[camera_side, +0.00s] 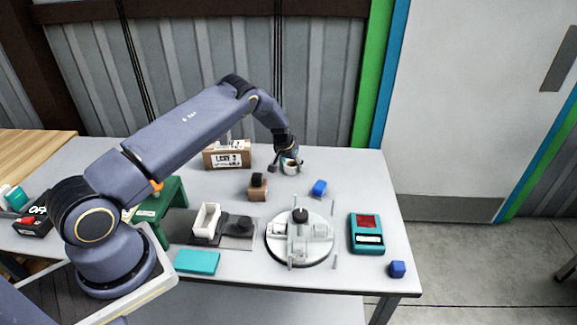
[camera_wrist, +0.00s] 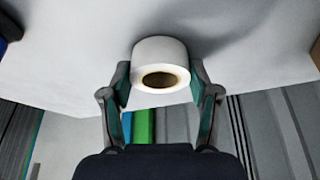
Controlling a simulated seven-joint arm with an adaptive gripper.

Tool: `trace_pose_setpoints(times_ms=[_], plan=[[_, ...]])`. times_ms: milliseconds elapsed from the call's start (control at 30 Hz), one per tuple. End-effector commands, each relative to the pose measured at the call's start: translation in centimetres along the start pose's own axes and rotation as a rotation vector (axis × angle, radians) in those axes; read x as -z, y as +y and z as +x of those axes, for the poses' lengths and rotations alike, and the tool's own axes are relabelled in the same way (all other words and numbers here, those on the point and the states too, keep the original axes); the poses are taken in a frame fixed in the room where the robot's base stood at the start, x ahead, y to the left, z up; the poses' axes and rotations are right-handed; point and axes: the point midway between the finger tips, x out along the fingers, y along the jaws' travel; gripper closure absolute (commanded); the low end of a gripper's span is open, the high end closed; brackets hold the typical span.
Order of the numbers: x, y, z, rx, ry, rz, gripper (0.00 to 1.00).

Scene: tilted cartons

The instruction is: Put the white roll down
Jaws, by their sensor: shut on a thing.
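The white roll (camera_wrist: 160,52) has a brown core and sits between the two fingers of my gripper (camera_wrist: 160,88) in the wrist view. The fingers are shut on its sides. In the side view my gripper (camera_side: 286,164) is over the back right part of the grey table (camera_side: 345,175), and the roll (camera_side: 291,168) shows at its fingertips. The roll is at or just above the table top; I cannot tell whether it touches.
A labelled carton (camera_side: 227,155) stands left of my gripper, with a small brown box (camera_side: 258,189) in front. The table's back right corner is clear.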

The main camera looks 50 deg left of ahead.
Motion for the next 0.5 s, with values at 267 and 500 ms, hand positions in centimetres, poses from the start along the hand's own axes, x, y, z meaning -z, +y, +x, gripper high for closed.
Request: trace_pose_setpoints(times_ms=[267, 500], plan=[[-0.09, -0.02, 0.19, 0.000, 0.000, 0.000, 0.23], [-0.08, -0.02, 0.17, 0.000, 0.000, 0.000, 0.14]])
